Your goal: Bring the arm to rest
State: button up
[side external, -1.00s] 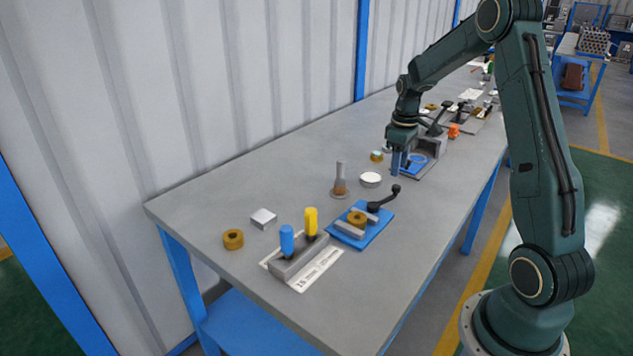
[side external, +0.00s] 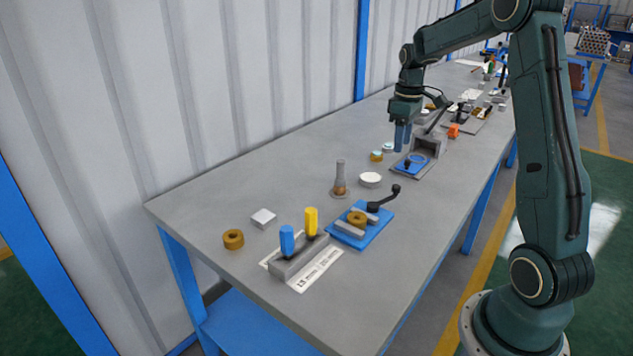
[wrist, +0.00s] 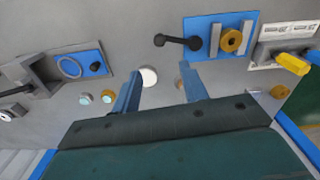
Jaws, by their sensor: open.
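My gripper (side external: 402,137) is above the far half of the workbench, its blue fingers pointing down, apart and empty. In the wrist view my gripper (wrist: 160,88) shows two spread fingers with nothing between them but grey tabletop and part of a white disc beside the left finger. The blue pad with a ring outline and a black knob (side external: 417,161) lies on a grey fixture just below and right of the fingers; it also shows in the wrist view (wrist: 85,66). The flanged shell cannot be told for certain among the parts.
A blue clamp fixture (side external: 345,235) holds a brass ring, with a black lever beside it. A grey holder (side external: 298,262) carries blue and yellow handles. A white disc (side external: 370,180), a brass ring (side external: 233,239) and a grey block (side external: 263,218) stand loose.

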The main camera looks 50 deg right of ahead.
jog(key=s+a+r+t+h, duration=0.1)
jog(key=s+a+r, duration=0.3)
jog(key=a, duration=0.5)
jog(key=s+a+r+t, duration=0.1)
jog(key=a+r, duration=0.5)
jog(key=a, duration=0.2)
jog(key=s+a+f+m+t+y, duration=0.1)
jog(key=s+a+t, duration=0.2)
jog(key=s+a, duration=0.9)
jog(key=shift+s+t, duration=0.3)
jog(key=shift+s, duration=0.7)
